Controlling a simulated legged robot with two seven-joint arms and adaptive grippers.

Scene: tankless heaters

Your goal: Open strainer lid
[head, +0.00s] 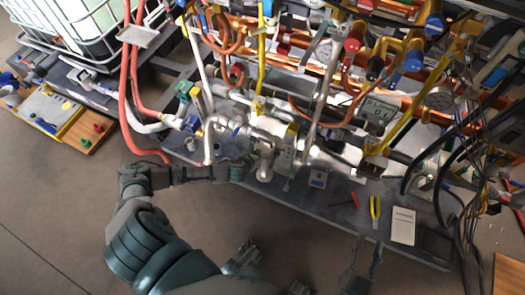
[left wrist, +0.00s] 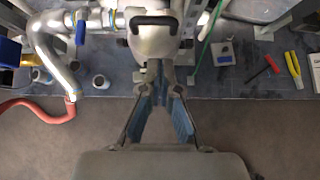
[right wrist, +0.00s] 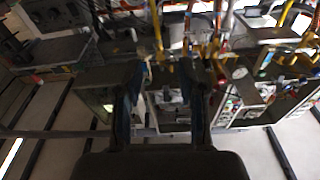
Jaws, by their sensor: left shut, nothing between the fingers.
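The strainer is probably the pale metal body (left wrist: 153,40) with a dark curved handle (left wrist: 153,20) on it, at the top middle of the left wrist view. In the head view a rounded metal fitting (head: 265,150) on the pipework seems to be the same part. My left gripper (left wrist: 160,70) is shut and empty, its fingertips right at the near edge of the metal body; I cannot tell if they touch. It also shows in the head view (head: 246,170), just left of the fitting. My right gripper (right wrist: 165,68) is open and empty, low in the head view (head: 366,246), away from the strainer.
Pipes and valves crowd the grey bench behind. A red tool (left wrist: 263,68), yellow pliers (head: 374,210) and a white box (head: 403,226) lie on the bench to the right. The floor in front is clear.

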